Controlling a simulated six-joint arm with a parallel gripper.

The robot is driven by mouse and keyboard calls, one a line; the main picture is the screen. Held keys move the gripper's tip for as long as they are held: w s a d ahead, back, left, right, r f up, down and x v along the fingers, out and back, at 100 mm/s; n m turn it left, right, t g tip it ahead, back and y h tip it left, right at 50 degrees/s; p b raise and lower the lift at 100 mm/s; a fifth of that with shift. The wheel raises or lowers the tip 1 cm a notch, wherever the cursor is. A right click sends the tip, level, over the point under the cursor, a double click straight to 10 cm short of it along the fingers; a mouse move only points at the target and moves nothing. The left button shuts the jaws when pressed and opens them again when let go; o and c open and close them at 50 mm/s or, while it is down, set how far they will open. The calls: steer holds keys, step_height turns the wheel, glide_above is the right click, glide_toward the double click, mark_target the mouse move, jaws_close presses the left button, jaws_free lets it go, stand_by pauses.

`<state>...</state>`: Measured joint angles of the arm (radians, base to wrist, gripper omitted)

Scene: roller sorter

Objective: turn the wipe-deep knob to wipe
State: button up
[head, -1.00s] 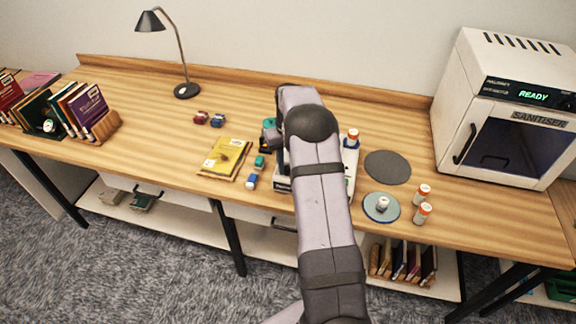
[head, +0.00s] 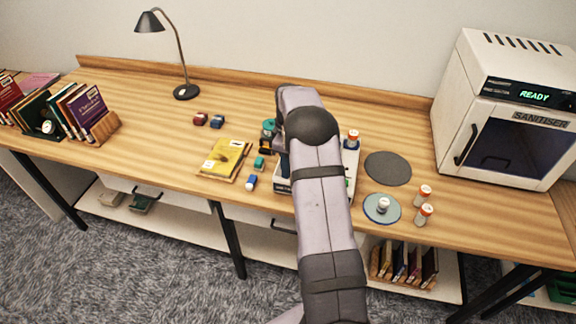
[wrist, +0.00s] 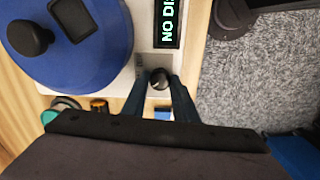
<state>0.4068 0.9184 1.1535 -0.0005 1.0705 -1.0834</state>
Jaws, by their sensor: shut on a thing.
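The wipe-deep knob (wrist: 160,80) is a small round black knob with a pale mark, on the white panel of a machine in the wrist view. My gripper (wrist: 159,86) is shut on it, one dark finger on each side. A lit display (wrist: 168,22) reading "NO DI…" is just beyond the knob, cut off by the frame edge. The machine's large blue round part (wrist: 75,65) lies to the left. In the head view my arm covers the knob and the gripper; only edges of the white machine (head: 284,187) show. I cannot read any labels at the knob.
A yellow book (head: 223,160) and small bottles lie left of the machine. To its right are a dark round mat (head: 388,168), a blue-grey disc (head: 372,215) bearing a small item, and orange-capped bottles (head: 424,213). The sanitiser (head: 510,110) stands at far right.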

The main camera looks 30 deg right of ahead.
steer(key=shift+n, duration=0.5)
steer(key=o, duration=1.1)
steer(key=shift+c, duration=0.2)
steer(key=shift+r, duration=0.15)
step_height(320, 180, up, 6)
steer(key=shift+r+b, duration=0.25)
steer(key=shift+b, duration=1)
steer(key=shift+r, duration=0.35)
